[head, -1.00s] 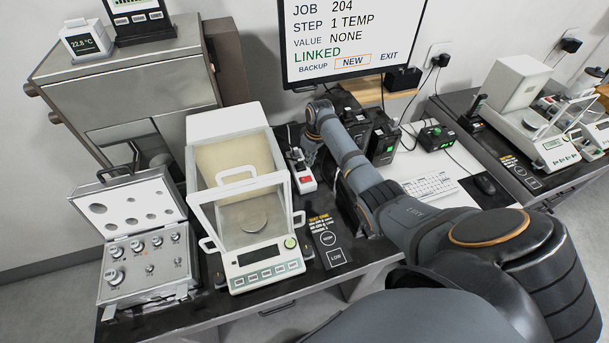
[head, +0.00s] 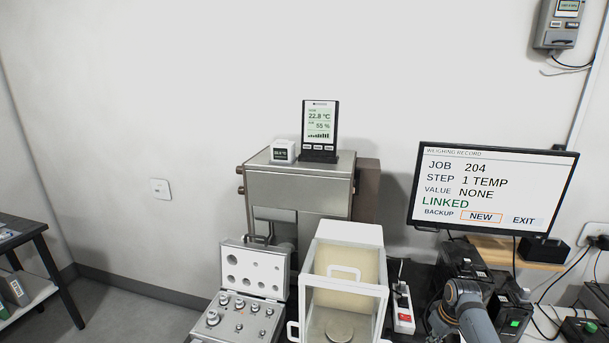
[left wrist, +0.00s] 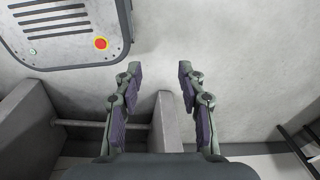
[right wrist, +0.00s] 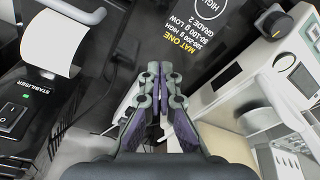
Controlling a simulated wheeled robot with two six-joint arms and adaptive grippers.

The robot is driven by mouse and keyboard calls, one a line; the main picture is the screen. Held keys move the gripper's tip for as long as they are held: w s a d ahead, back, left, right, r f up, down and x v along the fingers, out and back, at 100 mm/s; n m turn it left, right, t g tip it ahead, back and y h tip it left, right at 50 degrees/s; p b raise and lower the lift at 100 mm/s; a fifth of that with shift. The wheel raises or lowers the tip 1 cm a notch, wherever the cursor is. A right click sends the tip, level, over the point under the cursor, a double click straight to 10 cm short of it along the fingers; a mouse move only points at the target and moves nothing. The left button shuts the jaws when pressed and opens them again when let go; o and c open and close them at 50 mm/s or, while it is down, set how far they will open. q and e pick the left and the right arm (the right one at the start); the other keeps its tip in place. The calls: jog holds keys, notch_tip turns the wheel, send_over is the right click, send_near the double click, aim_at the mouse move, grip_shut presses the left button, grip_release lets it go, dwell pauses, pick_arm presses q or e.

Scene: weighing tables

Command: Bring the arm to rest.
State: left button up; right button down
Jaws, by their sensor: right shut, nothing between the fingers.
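My right arm (head: 468,312) shows at the lower right of the head view, among the black units under the monitor. Its gripper cannot be made out there. In the right wrist view my right gripper (right wrist: 158,72) is shut with its fingertips together and nothing between them. It is over the dark table top, beside a black mat with yellow and white print (right wrist: 198,28). In the left wrist view my left gripper (left wrist: 158,68) is open and empty, its fingers well apart above a grey floor. It is not in the head view.
A glass-doored balance (head: 345,298) stands beside an open weight case (head: 253,264). The monitor (head: 492,192) reads job 204, step 1 temp. A black stabiliser box (right wrist: 22,118) and a pale device with a knob (right wrist: 285,62) flank my right gripper.

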jog(key=s+a+f+h, duration=0.1)
jog(key=s+a+f, duration=0.1)
jog(key=s+a, duration=0.3)
jog(key=s+a+f, duration=0.2)
jog(key=s+a, duration=0.1)
jog(key=s, duration=0.5)
jog(key=s+a+r+m+t, duration=0.1)
jog(key=s+a+r, duration=0.1)
jog(key=s+r, duration=0.35)
jog(key=s+a+r+m+t, duration=0.1)
jog(key=s+a+r, duration=0.15)
jog(key=s, duration=0.65)
notch_tip(320, 180, down, 30)
jog(key=s+d+g+b, duration=0.2)
jog(key=s, duration=0.1)
pick_arm(q)
jog(key=shift+t, duration=0.3)
jog(key=w+f+b, duration=0.1)
jog(key=f, duration=0.1)
jog(key=w+f+b, duration=0.1)
jog(key=w+f, duration=0.1)
pick_arm(e)
jog(key=s+d+f, duration=0.1)
jog(key=s+f, duration=1.6)
jog(key=s, duration=0.1)
jog(key=shift+d+m+g, duration=0.3)
jog(key=shift+m, duration=0.1)
